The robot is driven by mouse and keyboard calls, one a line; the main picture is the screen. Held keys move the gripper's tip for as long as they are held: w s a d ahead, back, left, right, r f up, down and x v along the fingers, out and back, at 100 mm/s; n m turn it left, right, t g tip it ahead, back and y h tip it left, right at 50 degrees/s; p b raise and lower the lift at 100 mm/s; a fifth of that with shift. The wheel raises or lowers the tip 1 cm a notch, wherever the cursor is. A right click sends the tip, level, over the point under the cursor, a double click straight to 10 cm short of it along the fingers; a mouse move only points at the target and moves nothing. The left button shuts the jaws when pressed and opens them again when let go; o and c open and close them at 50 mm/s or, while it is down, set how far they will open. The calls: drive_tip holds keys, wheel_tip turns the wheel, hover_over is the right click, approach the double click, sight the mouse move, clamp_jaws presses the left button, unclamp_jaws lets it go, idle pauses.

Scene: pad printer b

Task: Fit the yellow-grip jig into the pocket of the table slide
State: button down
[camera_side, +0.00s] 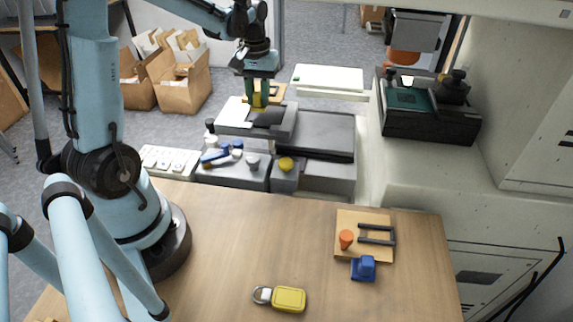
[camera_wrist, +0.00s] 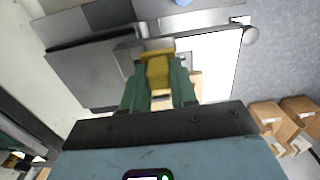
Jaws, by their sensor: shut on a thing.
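My gripper (camera_side: 258,97) is shut on the yellow grip (camera_side: 259,102) of the jig, over the table slide. In the wrist view, the green fingers of my gripper (camera_wrist: 157,82) close on both sides of the yellow grip (camera_wrist: 157,70). A tan part shows behind the fingers, apparently the jig's plate (camera_side: 275,91). The grey table slide (camera_side: 226,129) lies below, with a white area at its left and a dark area near its middle. The fingers and grip hide much of the pocket, so I cannot tell whether the jig touches the slide.
A tan board with an orange knob (camera_side: 346,239) and black frame lies on the wooden table (camera_side: 230,240). A blue block (camera_side: 363,268) and yellow tag (camera_side: 289,299) are near it. A grey bin (camera_side: 233,172) of small items and a yellow button (camera_side: 286,164) stand before the slide.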

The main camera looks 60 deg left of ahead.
sight(259, 110)
drive_tip(key=shift+f, duration=2.4)
drive_tip(key=shift+f, duration=0.9)
idle(0.5)
idle(0.4)
drive_tip(key=c, duration=1.1)
unclamp_jaws()
drive_tip(key=shift+r, duration=1.05)
drive_tip(key=shift+o, duration=0.3)
